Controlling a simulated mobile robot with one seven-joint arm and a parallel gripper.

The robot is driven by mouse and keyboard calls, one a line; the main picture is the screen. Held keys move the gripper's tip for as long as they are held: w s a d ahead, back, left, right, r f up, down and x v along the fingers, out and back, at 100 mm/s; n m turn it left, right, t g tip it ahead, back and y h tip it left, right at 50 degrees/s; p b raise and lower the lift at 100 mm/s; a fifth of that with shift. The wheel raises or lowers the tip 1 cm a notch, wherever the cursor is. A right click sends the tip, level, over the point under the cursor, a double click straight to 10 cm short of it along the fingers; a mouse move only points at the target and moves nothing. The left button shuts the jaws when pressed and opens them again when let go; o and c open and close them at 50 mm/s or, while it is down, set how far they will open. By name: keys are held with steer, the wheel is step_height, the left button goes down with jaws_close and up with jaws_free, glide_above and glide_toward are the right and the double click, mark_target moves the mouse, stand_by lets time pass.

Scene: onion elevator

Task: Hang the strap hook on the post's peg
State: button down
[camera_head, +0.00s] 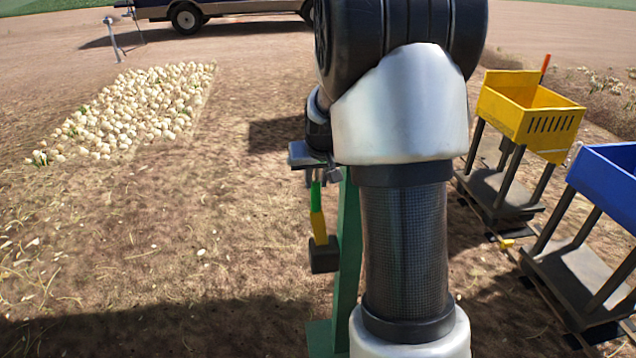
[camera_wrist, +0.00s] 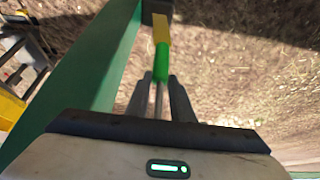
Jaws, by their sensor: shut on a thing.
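My gripper (camera_head: 318,178) is left of my arm in the head view, and its two dark fingers (camera_wrist: 160,80) show in the wrist view. It is shut on the thin metal part of the strap hook. The strap hook (camera_head: 316,195) has a green section, then a yellow one; these also show in the wrist view (camera_wrist: 162,60). A dark block (camera_head: 323,257) is at the yellow end; I cannot tell whether it touches the post. The green post (camera_head: 347,250) stands close beside the strap, partly behind my arm. It runs diagonally in the wrist view (camera_wrist: 90,75). I cannot make out the peg.
A yellow crate (camera_head: 515,118) on a dark wheeled stand and a blue crate (camera_head: 610,185) on another are at the right, on rails. A heap of pale onions (camera_head: 140,105) lies at the left. A trailer (camera_head: 220,10) is at the back. Bare soil at the left front is clear.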

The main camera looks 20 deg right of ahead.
mark_target(316, 190)
steer(key=shift+w+d+f+b, duration=0.1)
steer(key=shift+w+f+b, duration=0.05)
steer(key=shift+f+b, duration=1.6)
steer(key=shift+f, duration=0.2)
steer(key=c, duration=1.5)
jaws_free()
steer(key=shift+o, duration=0.2)
steer(key=p+v, duration=0.4)
steer(key=v, duration=1.4)
steer(key=s+a+r+n+y, duration=0.1)
steer(key=s+a+n, duration=0.1)
steer(key=s+a, duration=0.7)
steer(key=s+a+r+n+y, duration=0.1)
steer(key=s+a, duration=0.4)
steer(key=s, duration=0.7)
step_height(316, 190, up, 19)
steer(key=p, duration=1.9)
steer(key=shift+s+f, duration=0.15)
steer(key=shift+s, duration=0.25)
